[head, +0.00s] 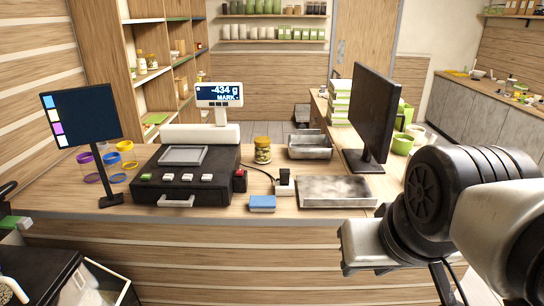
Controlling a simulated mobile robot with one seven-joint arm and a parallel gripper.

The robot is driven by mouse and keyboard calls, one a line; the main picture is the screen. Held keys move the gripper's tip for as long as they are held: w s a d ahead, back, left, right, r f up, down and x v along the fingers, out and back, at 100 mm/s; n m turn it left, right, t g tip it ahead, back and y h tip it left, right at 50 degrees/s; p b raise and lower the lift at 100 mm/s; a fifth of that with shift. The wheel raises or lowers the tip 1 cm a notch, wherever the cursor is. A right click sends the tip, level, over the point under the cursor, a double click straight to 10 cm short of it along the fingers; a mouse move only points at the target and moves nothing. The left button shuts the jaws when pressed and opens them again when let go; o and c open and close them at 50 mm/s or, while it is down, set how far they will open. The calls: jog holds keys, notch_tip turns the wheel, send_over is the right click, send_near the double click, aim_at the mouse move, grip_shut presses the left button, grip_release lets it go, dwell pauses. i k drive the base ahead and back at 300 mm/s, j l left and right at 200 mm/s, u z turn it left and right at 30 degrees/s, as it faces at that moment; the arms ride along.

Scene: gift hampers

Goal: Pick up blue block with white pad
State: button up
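The blue block with white pad (262,203) lies flat on the wooden counter (222,207), close to its front edge. Its blue side is up and a pale layer shows along its lower front. It stands apart from the things around it. Part of my arm fills the right side of the head view, in front of the counter and well to the right of the block. The fingers of my gripper do not show. Nothing of mine touches the block.
A black scale (190,172) stands left of the block, a grey metal tray (337,191) to its right. Behind are a small black-and-white device (285,182), a yellow-lidded jar (262,150) and a metal pan (310,147). A monitor (373,115) stands at the right.

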aim_at(257, 203)
jog(key=i+j, duration=0.45)
jog(key=i, duration=0.15)
jog(key=i+j, duration=0.45)
jog(key=i, duration=0.15)
